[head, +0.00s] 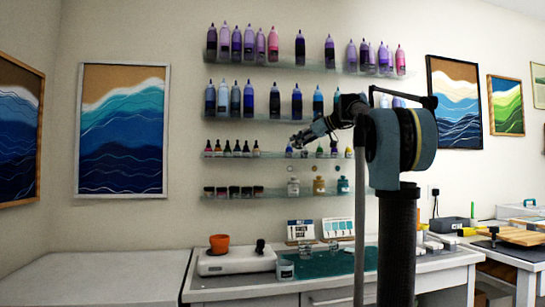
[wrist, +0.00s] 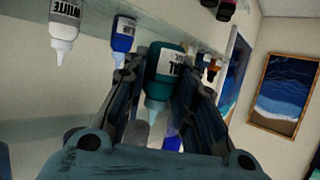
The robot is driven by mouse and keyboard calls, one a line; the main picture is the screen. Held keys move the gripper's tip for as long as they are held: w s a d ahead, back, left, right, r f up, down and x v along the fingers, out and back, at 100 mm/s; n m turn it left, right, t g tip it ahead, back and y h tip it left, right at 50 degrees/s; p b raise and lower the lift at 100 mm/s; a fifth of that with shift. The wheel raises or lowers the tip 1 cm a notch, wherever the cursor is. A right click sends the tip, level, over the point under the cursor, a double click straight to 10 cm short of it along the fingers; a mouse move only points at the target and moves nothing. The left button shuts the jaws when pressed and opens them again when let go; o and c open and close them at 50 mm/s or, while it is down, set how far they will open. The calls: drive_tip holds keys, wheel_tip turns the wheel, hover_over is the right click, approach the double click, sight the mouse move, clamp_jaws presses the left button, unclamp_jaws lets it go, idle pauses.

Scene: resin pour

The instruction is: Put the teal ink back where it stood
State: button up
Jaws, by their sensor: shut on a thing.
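The teal ink is a dark teal dropper bottle (wrist: 166,65) with a white label, held in the wrist view, where the picture is upside down and its nozzle points down the frame. My gripper (wrist: 165,80) is shut on its sides. In the head view my gripper (head: 302,139) is at the ink shelf (head: 275,156), in the middle of the wall. I cannot make out the teal bottle there. Whether its base touches the shelf is hidden.
A white ink (wrist: 64,25) and a blue ink (wrist: 122,38) stand left of the held bottle in the wrist view, and an orange-tipped bottle (wrist: 212,70) is to its right. Shelves of larger bottles (head: 249,98) are above; a lower shelf holds jars (head: 234,192).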

drive_tip(key=w+a, duration=0.2)
drive_tip(key=a, duration=0.2)
drive_tip(key=w+a, duration=0.3)
drive_tip(key=a, duration=0.1)
drive_tip(key=w+a, duration=0.2)
drive_tip(key=a, duration=0.1)
drive_tip(key=shift+w+a, duration=0.3)
drive_tip(key=shift+a, duration=0.1)
drive_tip(key=shift+f, duration=1.75)
drive_tip(key=shift+f, duration=0.1)
drive_tip(key=o, duration=0.7)
drive_tip(key=shift+o, duration=0.2)
drive_tip(key=v, duration=1.2)
